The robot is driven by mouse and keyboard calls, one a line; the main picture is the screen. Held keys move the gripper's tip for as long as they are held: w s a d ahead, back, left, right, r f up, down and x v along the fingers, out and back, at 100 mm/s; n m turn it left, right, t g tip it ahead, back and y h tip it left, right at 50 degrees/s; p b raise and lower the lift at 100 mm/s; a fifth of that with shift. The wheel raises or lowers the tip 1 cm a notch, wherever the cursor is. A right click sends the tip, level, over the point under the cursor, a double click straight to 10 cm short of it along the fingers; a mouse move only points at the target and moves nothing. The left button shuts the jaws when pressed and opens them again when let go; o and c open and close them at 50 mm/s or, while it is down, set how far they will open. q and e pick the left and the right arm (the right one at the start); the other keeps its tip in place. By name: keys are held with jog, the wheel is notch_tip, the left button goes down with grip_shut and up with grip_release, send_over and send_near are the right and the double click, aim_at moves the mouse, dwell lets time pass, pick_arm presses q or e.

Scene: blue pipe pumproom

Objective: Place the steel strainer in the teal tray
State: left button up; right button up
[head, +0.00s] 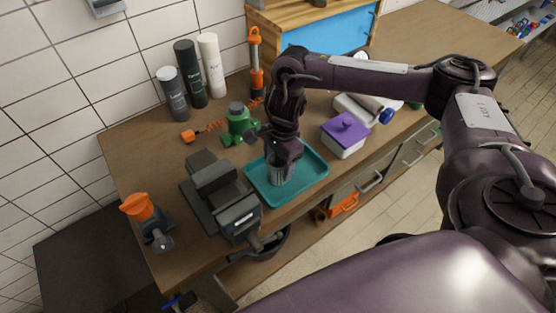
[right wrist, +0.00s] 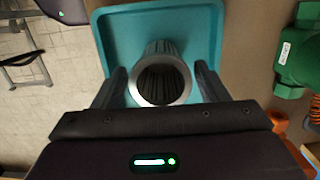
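The steel strainer (head: 279,170) is a ribbed grey metal cylinder. It stands in the teal tray (head: 311,164), near the tray's middle, with its lower end apparently on the tray floor. In the right wrist view its round open rim (right wrist: 160,79) faces the camera, over the teal tray (right wrist: 112,32). My right gripper (head: 283,158) is directly above it, with its fingers (right wrist: 161,80) on either side of the strainer. The fingers are open, with a small gap showing on each side. My left gripper is not in view.
A purple-lidded container (head: 345,131) stands right of the tray, and a green valve (head: 238,121) behind it. A dark vise-like machine (head: 214,188) stands close on the left. Several bottles (head: 190,75) line the wall. The bench's front edge runs just before the tray.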

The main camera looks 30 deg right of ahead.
jog(key=shift+r, duration=0.4)
notch_tip(320, 180, up, 12)
jog(key=d+p, duration=0.1)
jog(key=p, duration=0.1)
jog(key=shift+d+f, duration=0.2)
jog(key=shift+f, duration=0.05)
jog(key=shift+w, duration=0.1)
